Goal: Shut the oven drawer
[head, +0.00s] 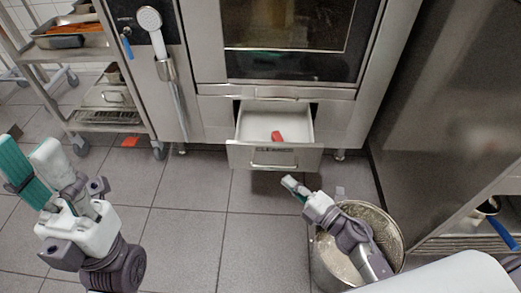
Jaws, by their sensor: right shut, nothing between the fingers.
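The oven drawer (249,156) is pulled out below the oven (213,51). Its steel front faces me with a bar handle and a dark label. The white inside shows, with a small red object (277,137) in it. My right gripper (290,183) is shut and empty, just below and in front of the right part of the drawer front, apart from it in the picture. My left gripper (32,163) is at the lower left, far from the drawer, with its fingers apart and nothing seen between them.
A round metal bin (395,238) stands under my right arm. A steel rack (60,118) with trays is at the left. A hand shower (150,20) hangs beside the oven. A steel cabinet (450,100) is at the right.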

